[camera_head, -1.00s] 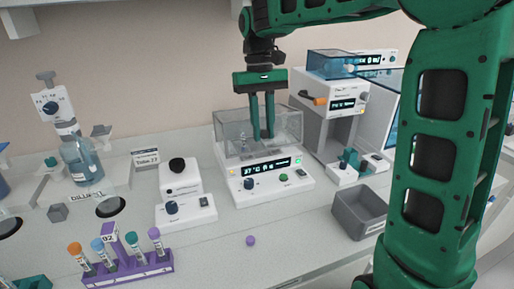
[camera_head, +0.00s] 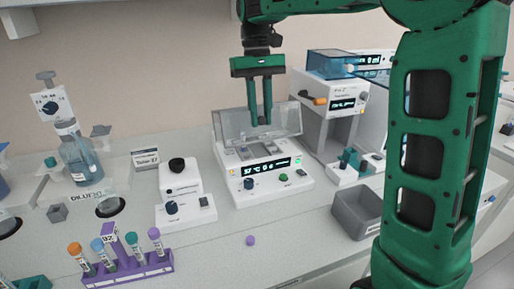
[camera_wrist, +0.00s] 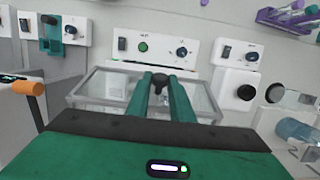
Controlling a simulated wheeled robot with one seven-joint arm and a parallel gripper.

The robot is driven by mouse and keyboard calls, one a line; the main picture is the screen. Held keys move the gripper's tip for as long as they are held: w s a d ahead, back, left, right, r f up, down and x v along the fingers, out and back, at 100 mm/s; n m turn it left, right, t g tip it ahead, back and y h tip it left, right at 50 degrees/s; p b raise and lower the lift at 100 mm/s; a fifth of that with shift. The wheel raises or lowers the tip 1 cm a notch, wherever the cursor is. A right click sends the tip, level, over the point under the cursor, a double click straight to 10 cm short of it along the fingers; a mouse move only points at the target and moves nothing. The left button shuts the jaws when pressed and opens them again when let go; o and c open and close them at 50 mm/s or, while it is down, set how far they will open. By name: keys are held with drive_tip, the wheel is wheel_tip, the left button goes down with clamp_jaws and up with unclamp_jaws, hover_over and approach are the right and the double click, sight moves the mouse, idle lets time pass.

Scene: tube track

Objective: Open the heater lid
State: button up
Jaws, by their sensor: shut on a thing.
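The heater (camera_head: 262,180) is a white unit with a lit display, knobs and buttons on its front, in the middle of the head view. Its clear lid (camera_head: 233,124) is tilted up at the back, and the heater's top below it is exposed. The lid also shows in the wrist view (camera_wrist: 98,88) as a clear panel with a grey frame. My gripper (camera_head: 261,122) is at the upper part of the lid. In the wrist view its green fingers are shut on the lid's dark knob (camera_wrist: 160,79). The fingers partly hide the panel.
A white device with a black knob (camera_head: 178,180) stands left of the heater. A taller white machine (camera_head: 335,105) stands close on the right, beside a grey open bin (camera_head: 359,212). A purple tube rack (camera_head: 126,268) is at front left. The counter before the heater is mostly clear.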

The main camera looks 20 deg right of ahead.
drive_tip(key=shift+w+r, duration=1.3)
drive_tip(key=shift+r, duration=0.05)
drive_tip(key=shift+w+r, duration=0.55)
drive_tip(key=shift+w, duration=0.3)
drive_tip(key=shift+w+r, duration=0.55)
drive_tip(key=shift+w, duration=0.25)
drive_tip(key=shift+w+r, duration=0.4)
drive_tip(key=shift+w, duration=0.45)
drive_tip(key=shift+w+r, duration=0.4)
drive_tip(key=shift+w, duration=0.45)
